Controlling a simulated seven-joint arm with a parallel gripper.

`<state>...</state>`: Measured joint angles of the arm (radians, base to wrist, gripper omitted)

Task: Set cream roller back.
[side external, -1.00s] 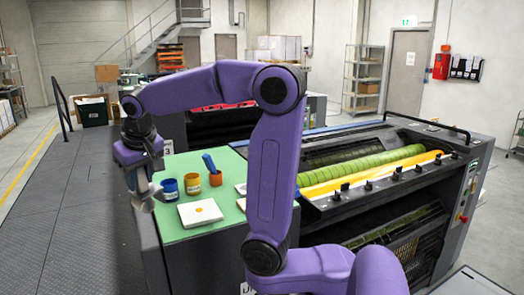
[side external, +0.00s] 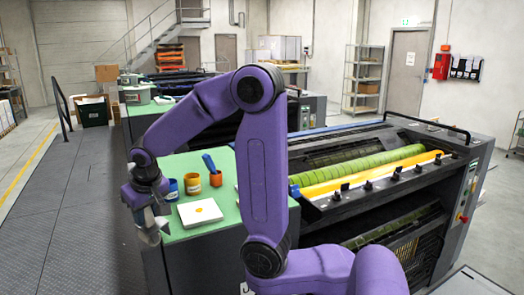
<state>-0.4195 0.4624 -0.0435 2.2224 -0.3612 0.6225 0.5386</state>
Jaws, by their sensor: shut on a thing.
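My gripper (side external: 147,218) hangs at the left end of the green-topped bench (side external: 185,166), pointing down just past its front left edge. Its jaws are shut on a small pale grey-beige thing (side external: 150,236). Most of it is hidden by the fingers, so I cannot tell for sure that it is the cream roller. No other cream roller shows clearly on the bench. A white square plate with an orange spot (side external: 200,213) lies right of the gripper.
A press with green (side external: 376,166) and orange-yellow (side external: 350,178) rollers stands right.

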